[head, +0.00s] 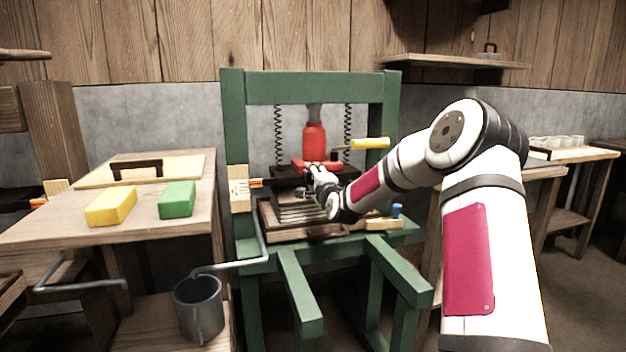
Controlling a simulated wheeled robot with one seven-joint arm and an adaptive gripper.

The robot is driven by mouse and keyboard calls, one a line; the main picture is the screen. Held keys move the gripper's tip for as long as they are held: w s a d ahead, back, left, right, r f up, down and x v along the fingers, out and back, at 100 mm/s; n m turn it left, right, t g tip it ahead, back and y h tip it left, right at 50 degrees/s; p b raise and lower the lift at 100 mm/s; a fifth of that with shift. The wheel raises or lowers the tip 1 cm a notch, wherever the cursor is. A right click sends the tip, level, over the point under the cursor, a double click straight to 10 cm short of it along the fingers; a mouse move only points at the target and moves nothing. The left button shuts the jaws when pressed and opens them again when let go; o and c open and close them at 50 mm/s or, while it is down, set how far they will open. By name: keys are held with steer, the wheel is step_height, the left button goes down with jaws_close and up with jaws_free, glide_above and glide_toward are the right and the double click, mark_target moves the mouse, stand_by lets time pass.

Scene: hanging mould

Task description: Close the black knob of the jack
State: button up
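A red bottle jack (315,142) stands upright in the middle of the green press frame (233,130), on a dark plate (285,173). A red part (318,166) shows at the jack's foot. My arm reaches in from the right, and my gripper (314,176) is at the front of the jack's foot, close to the red part. The black knob cannot be made out; it may be hidden behind my gripper or too small to tell. The gripper's fingers are small and partly merged with the dark plate, so I cannot see whether they are open, shut or touching anything.
Springs (348,121) hang on both sides of the jack. A yellow handle (370,144) sticks out at the right. A metal mould stack (293,205) lies under the plate. A yellow block (111,207) and a green block (177,200) lie on the left table; a grey bucket (199,310) stands below.

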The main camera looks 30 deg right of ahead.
steer(key=v, duration=1.2)
stand_by(0.5)
